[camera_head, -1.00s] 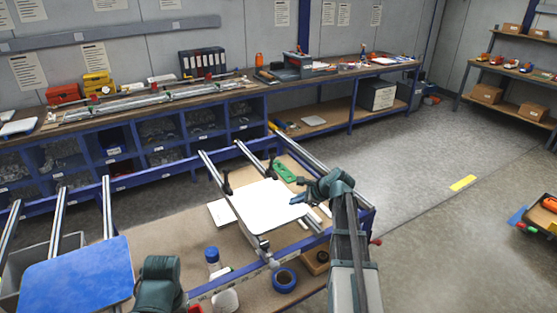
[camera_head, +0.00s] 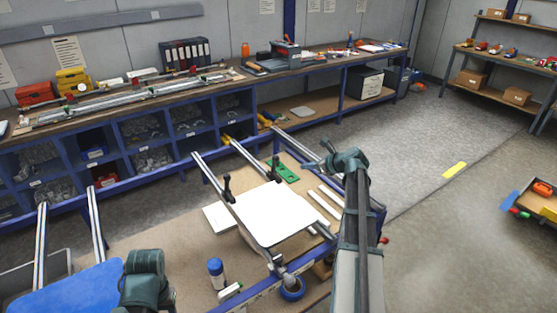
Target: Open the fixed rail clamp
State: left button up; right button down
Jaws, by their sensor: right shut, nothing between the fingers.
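A white sign plate (camera_head: 272,215) lies across two metal rails on the blue-framed bench. A black upright rail clamp (camera_head: 228,188) stands at the plate's left edge. A second black clamp (camera_head: 275,166) stands at its far edge. I cannot tell which one is the fixed clamp, or whether its jaw is open. My right gripper (camera_head: 313,161) is shut and empty, raised beyond the plate's far right corner, apart from both clamps. Part of my left arm shows at the bottom left; its fingers are not visible.
A blue plate (camera_head: 65,290) lies at the lower left. A green piece (camera_head: 282,171) lies behind the plate. The floor to the right is mostly clear.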

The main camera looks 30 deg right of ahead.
pick_arm(q)
jog(key=shift+s, duration=0.15)
pick_arm(e)
jog(key=shift+s, duration=0.15)
pick_arm(q)
notch_tip(320, 180, down, 6)
jog(key=b, duration=0.6)
jog(key=shift+r+p, duration=0.6)
jog(key=shift+r, duration=0.15)
pick_arm(e)
jog(key=w+r+x, duration=0.1)
jog(key=r+x, duration=0.1)
jog(key=x, duration=1.1)
jog(key=shift+w+a+r, duration=0.2)
jog(key=shift+w+r, duration=0.1)
pick_arm(q)
jog(key=shift+r, duration=0.1)
